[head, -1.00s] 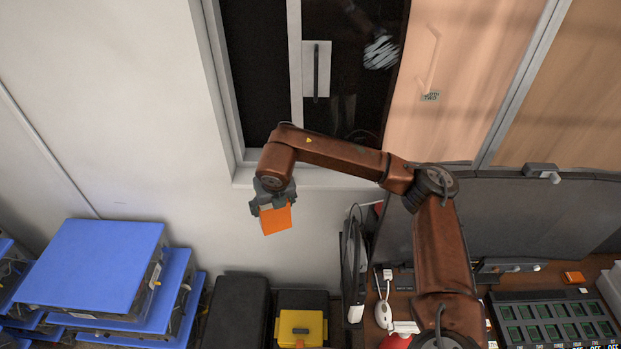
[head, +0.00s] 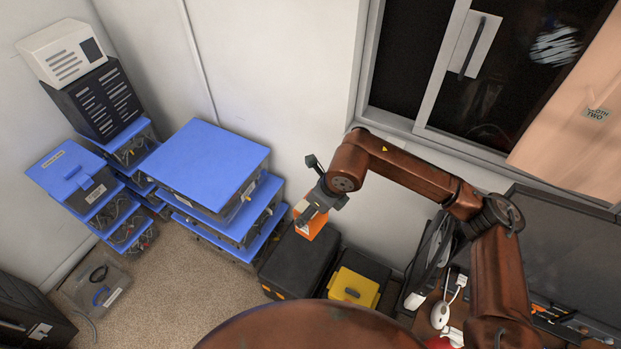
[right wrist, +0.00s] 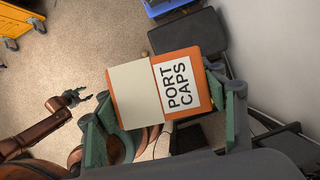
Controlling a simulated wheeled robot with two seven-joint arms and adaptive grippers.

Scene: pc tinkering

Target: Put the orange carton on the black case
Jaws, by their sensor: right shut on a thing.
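My right gripper (head: 314,206) is shut on the orange carton (head: 311,228), held in the air near the wall. In the head view the carton overlaps the back of the black case (head: 297,264), which stands on the floor; the height gap is hard to judge. In the right wrist view the carton (right wrist: 135,94) sits between the green fingers of the gripper (right wrist: 166,110), with a label reading PORT CAPS facing me. The dark flat top of the black case (right wrist: 188,36) shows beyond it. My left gripper (right wrist: 78,97) appears small at the left there; its opening is unclear.
Blue-topped stacked units (head: 210,165) stand left of the case. A yellow toolbox (head: 353,288) lies right of it, on a dark case. Farther right is the cluttered desk (head: 425,318). The window wall is behind. Carpet (head: 190,285) is open at the front left.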

